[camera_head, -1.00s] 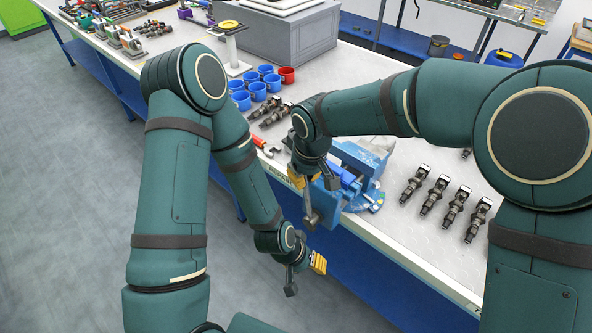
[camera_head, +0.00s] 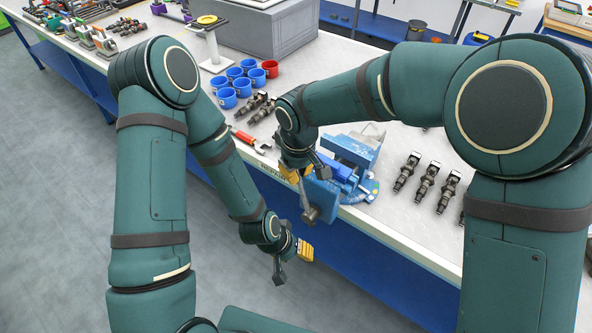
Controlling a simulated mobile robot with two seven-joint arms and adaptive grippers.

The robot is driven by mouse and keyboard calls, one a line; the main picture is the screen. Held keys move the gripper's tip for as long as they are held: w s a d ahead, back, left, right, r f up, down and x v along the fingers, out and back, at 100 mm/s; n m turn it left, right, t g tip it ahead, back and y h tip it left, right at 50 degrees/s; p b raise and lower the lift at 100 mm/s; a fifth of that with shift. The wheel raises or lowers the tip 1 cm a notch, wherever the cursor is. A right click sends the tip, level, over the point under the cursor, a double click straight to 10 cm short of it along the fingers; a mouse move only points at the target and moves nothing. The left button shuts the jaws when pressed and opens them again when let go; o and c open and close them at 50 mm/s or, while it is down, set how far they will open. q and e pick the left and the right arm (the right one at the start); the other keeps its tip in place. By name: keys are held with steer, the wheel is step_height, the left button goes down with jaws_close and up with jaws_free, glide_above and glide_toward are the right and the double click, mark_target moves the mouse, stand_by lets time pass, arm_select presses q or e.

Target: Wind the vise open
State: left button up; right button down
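The blue vise (camera_head: 352,152) stands at the front edge of the workbench, partly hidden by my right arm. Its grey handle (camera_head: 306,200) hangs in front of the bench edge, at a slight tilt. My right gripper (camera_head: 305,178) is at the top of the handle by the vise's front, with yellow finger pads beside the bar. Whether its fingers are closed on the handle cannot be made out. My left gripper (camera_head: 291,262) hangs lower, in front of the bench and clear of the vise; its yellow pad and dark finger are apart, with nothing between them.
Several blue cups (camera_head: 236,84) and one red cup (camera_head: 270,68) stand behind the arms. Several injectors (camera_head: 427,186) lie in a row right of the vise. A red-handled tool (camera_head: 245,138) lies near the front edge. A grey box (camera_head: 268,30) stands at the back.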

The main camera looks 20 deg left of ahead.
steer(key=c, duration=1.1)
jaws_free()
steer(key=shift+w+d, duration=0.2)
steer(key=shift+w, duration=0.15)
steer(key=shift+o, duration=0.5)
steer(key=shift+s+a+r, duration=0.1)
steer(key=shift+s, duration=0.05)
steer(key=shift+r, duration=0.25)
step_height(320, 180, up, 11)
steer(key=shift+s+d+r, duration=0.15)
steer(key=shift+s+d, duration=0.2)
steer(key=shift+s, duration=0.05)
